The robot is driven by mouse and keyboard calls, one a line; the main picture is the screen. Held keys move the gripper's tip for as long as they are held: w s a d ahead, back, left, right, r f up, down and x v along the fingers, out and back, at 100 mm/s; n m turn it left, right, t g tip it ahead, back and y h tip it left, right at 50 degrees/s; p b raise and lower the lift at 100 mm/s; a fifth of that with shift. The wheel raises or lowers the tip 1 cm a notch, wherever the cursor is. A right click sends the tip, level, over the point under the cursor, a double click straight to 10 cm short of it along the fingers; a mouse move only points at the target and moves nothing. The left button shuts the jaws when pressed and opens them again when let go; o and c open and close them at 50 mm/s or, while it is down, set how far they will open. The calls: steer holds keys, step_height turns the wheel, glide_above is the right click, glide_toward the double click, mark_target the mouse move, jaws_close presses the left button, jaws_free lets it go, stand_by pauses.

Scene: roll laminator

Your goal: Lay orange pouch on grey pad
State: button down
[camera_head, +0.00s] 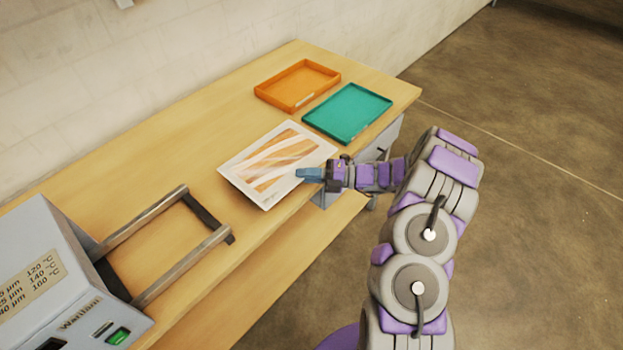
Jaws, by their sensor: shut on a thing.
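The orange pouch (268,163) is a flat white-bordered sheet with an orange and white striped picture. It is over the table's front half, near the middle of the view. My gripper (302,174) is shut on the pouch's right edge, with its blue fingertips over the white border. I cannot tell whether the pouch touches the tabletop or is held just above it. I cannot make out a grey pad in this view.
An orange tray (266,94) and a teal tray (311,118) sit at the table's far right end. A grey laminator (60,262) with two metal rails (182,265) stands at the left. Bare wooden tabletop (190,130) lies behind the pouch.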

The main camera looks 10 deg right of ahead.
steer(key=shift+w+f, duration=0.15)
steer(key=shift+w, duration=0.35)
steer(key=shift+w+a, duration=0.4)
steer(key=shift+a, duration=0.05)
steer(key=shift+f, duration=0.1)
steer(key=d+f+b, duration=0.2)
steer(key=f, duration=0.1)
steer(key=shift+f, duration=0.1)
steer(key=shift+d+f, duration=0.1)
steer(key=shift+d, duration=0.15)
steer(key=shift+a, duration=0.7)
steer(key=c, duration=1.5)
jaws_free()
steer(key=shift+a, duration=0.25)
steer(key=shift+o, duration=1.2)
steer(key=shift+d, duration=0.65)
